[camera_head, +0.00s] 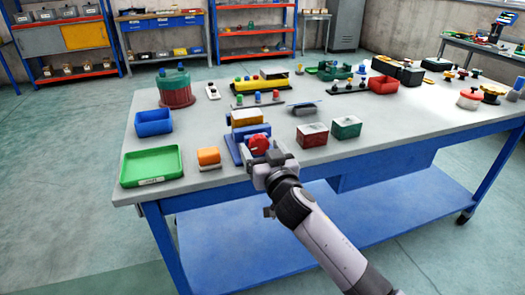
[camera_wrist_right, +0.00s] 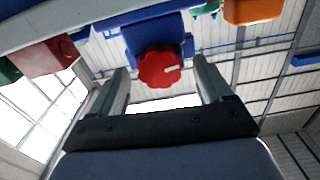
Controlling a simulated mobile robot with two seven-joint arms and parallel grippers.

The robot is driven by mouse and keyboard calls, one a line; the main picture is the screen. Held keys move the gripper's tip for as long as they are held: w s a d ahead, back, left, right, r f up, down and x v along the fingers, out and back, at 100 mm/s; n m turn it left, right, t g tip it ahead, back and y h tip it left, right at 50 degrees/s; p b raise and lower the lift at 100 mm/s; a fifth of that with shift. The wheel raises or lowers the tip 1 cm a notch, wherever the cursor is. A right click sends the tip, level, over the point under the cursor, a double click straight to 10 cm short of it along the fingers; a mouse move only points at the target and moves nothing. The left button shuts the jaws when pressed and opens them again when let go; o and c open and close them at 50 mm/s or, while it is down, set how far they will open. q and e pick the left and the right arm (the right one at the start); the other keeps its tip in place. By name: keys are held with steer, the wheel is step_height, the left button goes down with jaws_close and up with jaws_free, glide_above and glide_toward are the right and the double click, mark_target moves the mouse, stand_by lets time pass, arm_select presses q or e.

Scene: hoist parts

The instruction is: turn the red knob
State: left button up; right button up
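The red knob (camera_head: 259,143) sits on the front of a blue block (camera_head: 233,150) near the front edge of the table. In the right wrist view the knob (camera_wrist_right: 160,67) is a scalloped red disc with a light pointer mark, on a blue body. My right gripper (camera_head: 264,160) is right in front of the knob. In the wrist view its two fingers stand apart, one on each side of the knob, with gaps between them and it. The knob does not appear to be gripped. My left gripper is not in view.
The table (camera_head: 215,180) holds a green tray (camera_head: 151,166), a blue bin (camera_head: 153,122), an orange block (camera_head: 208,156) and red (camera_head: 312,135) and green (camera_head: 346,127) boxes beside the knob block. More parts stand further back. The floor in front is clear.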

steer(key=c, duration=1)
steer(key=shift+o, duration=0.2)
steer(key=shift+n, duration=0.4)
steer(key=n, duration=0.3)
steer(key=shift+n, duration=0.4)
steer(key=n+p, duration=0.1)
steer(key=n, duration=0.2)
steer(key=shift+n, duration=0.3)
steer(key=n, duration=0.4)
steer(key=shift+p, duration=0.35)
steer(key=shift+f+n, duration=0.1)
steer(key=shift+n, duration=1.9)
steer(key=shift+p, duration=0.3)
